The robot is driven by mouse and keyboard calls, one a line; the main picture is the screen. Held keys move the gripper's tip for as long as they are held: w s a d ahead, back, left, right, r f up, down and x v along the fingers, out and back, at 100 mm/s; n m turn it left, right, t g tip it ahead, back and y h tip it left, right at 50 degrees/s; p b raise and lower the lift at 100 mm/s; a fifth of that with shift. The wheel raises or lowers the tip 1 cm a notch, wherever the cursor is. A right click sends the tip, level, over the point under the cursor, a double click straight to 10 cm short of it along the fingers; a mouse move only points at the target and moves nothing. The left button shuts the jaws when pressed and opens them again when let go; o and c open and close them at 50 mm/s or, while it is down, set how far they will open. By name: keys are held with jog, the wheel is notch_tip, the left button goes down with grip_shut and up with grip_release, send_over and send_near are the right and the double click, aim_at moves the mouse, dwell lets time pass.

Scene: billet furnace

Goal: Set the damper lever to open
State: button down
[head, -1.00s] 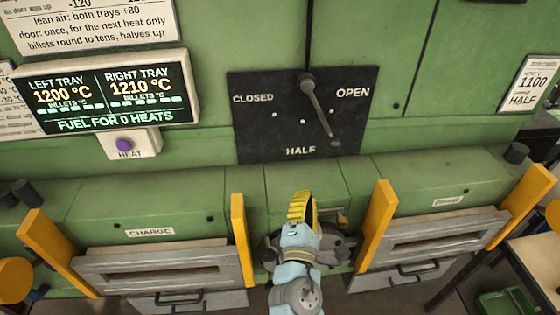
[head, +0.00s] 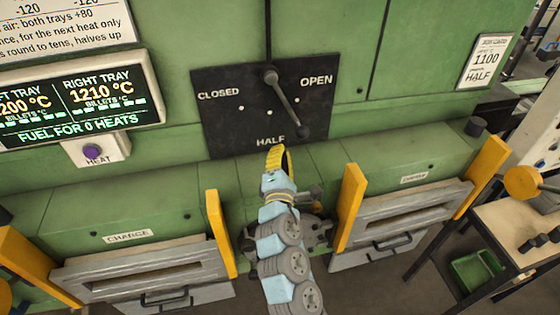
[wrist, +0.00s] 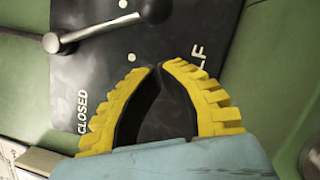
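The damper lever (head: 286,104) is a grey arm with a rounded knob, mounted on a black plate (head: 223,125) marked CLOSED, HALF and OPEN. It hangs down and right from its pivot, between the HALF and OPEN labels. My gripper (head: 280,150) has yellow ribbed fingers and is just below the plate in the picture, near the HALF label and left of the knob, apart from the lever. In the wrist view the gripper (wrist: 160,66) has its fingertips together with nothing between them. The lever (wrist: 98,30) crosses the top left there, beyond the fingertips.
A display (head: 75,103) reads FUEL FOR 0 HEATS, with a purple HEAT button (head: 93,152) below. Yellow posts (head: 350,207) flank the furnace doors. A job card (head: 485,62) reads 1100, HALF. The space before the plate's right side looks clear.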

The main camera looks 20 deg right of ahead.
aim_at(305, 135)
jog(key=shift+w+d+r+p, duration=0.15)
jog(key=shift+w+d+r, duration=0.1)
jog(key=shift+d, duration=0.25)
jog(key=shift+w+d+r+p, duration=0.2)
jog(key=shift+d+r, duration=0.05)
jog(key=shift+d, duration=0.3)
jog(key=shift+w+d+r+p, duration=0.15)
jog(key=shift+w+d+r, duration=0.1)
jog(key=shift+d, duration=0.25)
jog(key=shift+s+d, duration=0.1)
jog(key=shift+s+d+r+n+t, duration=0.1)
jog(key=shift+d+r+n+t, duration=0.1)
jog(key=shift+d+n, duration=0.45)
jog(key=shift+d+r+n+t, duration=0.1)
jog(key=shift+d+n+t, duration=0.1)
jog(key=shift+d+n, duration=0.45)
jog(key=shift+s+d+r+n+y+b, duration=0.1)
jog(key=shift+d+r+n+y+b, duration=0.2)
jog(key=shift+d+r+n, duration=0.25)
jog(key=shift+f, duration=0.15)
jog(key=a+f+b, duration=0.1)
jog(key=s+a+f+b, duration=0.1)
jog(key=f+b, duration=0.1)
jog(key=shift+s+a, duration=0.3)
jog(key=shift+a, duration=0.1)
jog(key=b+v, duration=0.1)
jog(key=v, duration=0.9)
jog(key=shift+r, duration=0.35)
